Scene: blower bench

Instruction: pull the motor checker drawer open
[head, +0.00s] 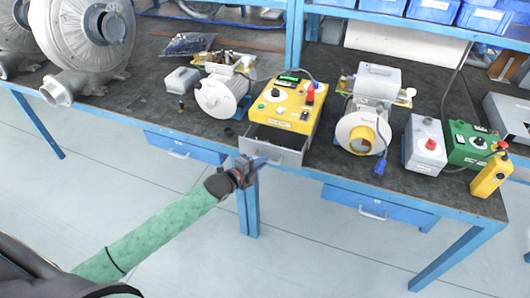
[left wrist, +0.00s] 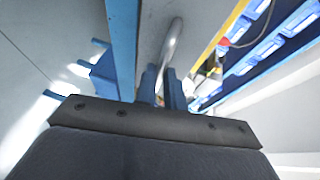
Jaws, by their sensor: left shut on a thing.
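The yellow motor checker (head: 284,107) stands at the front of the bench, with a dial, a lit display and a red plug on top. Its grey drawer (head: 288,155) sticks out of its front, partly open, over the bench edge, and some of its inside shows. My left gripper (head: 258,164) is at the drawer's front, shut on the drawer handle. In the left wrist view the silver handle bar (left wrist: 173,42) runs down between the two blue fingers (left wrist: 161,88). My right gripper is in neither view.
A motor (head: 221,95) stands left of the checker and another (head: 358,130) stands to its right. Blue bench drawers (head: 186,149) hang under the top. The floor in front of the bench is clear.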

